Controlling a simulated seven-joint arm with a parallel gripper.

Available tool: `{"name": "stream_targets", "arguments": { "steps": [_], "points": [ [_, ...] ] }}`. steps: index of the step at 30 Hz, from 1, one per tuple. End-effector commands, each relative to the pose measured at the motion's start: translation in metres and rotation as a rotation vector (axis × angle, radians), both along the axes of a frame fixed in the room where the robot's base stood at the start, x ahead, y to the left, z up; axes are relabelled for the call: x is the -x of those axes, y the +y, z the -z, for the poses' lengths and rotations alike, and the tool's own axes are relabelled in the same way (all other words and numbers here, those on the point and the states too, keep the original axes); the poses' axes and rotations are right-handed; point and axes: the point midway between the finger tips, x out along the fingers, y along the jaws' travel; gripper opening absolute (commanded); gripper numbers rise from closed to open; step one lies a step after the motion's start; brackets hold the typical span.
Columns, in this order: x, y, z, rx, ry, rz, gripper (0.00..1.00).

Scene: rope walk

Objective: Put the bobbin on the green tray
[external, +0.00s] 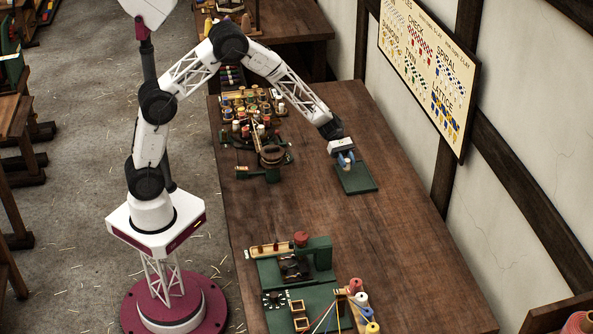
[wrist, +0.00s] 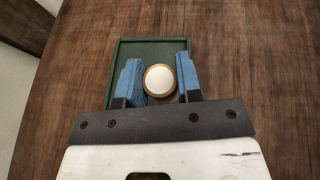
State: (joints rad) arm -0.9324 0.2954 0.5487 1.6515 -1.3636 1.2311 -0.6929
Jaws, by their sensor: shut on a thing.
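The bobbin (wrist: 159,79) shows its round white top with a tan rim between the two blue fingers of my gripper (wrist: 160,80) in the wrist view. My gripper (external: 346,161) is shut on it. In the external view the bobbin is small and mostly hidden by the fingers. The green tray (external: 357,180) lies flat on the table under and just in front of my gripper. In the wrist view the tray (wrist: 151,46) spreads behind and below the bobbin. I cannot tell whether the bobbin touches the tray floor.
A rack of colored bobbins (external: 250,110) stands at the table's far left. A green winding machine (external: 292,268) and several colored spools (external: 361,299) stand at the near end. The wooden table (external: 390,245) is clear around the tray. A wall with a chart (external: 428,65) is to the right.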

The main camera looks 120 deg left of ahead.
Motion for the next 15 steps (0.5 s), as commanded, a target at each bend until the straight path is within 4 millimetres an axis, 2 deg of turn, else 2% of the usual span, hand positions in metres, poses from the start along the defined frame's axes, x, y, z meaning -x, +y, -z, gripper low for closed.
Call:
{"name": "stream_targets", "arguments": {
  "steps": [6, 15],
  "points": [
    [-0.022, 0.019, 0.003, -0.001, -0.001, 0.0, 0.1],
    [-0.03, 0.026, 0.004, 0.0, 0.0, 0.0, 0.1]
  ]
}}
